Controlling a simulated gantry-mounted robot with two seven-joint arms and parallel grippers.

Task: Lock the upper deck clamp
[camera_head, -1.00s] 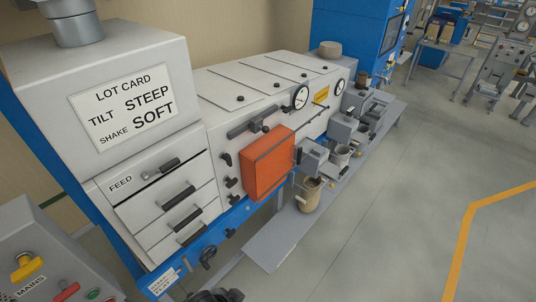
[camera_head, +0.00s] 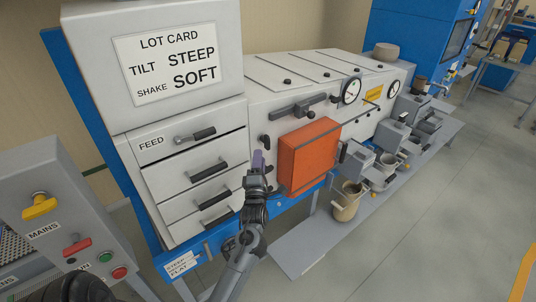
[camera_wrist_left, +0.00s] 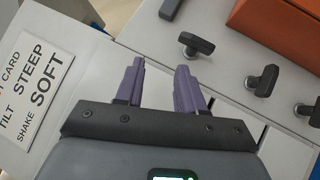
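Several black T-handled clamps sit in a column on the grey machine front, left of the orange box. The upper clamp (camera_head: 265,141) shows just above my left gripper (camera_head: 257,161); in the left wrist view it (camera_wrist_left: 197,44) is beyond the fingertips. The middle clamp (camera_wrist_left: 262,80) and a lower clamp (camera_wrist_left: 305,108) show to its lower right there, but my gripper and arm largely hide them in the head view. My left gripper's purple fingers (camera_wrist_left: 158,85) are apart with nothing between them, and no contact with a clamp shows. My right gripper is not in view.
The orange box (camera_head: 309,154) stands out close to the right of the clamps. The feed drawers (camera_head: 200,165) with black handles are at left. A black slide bar (camera_head: 297,108) is above the box. A mains panel (camera_head: 75,225) stands at the lower left.

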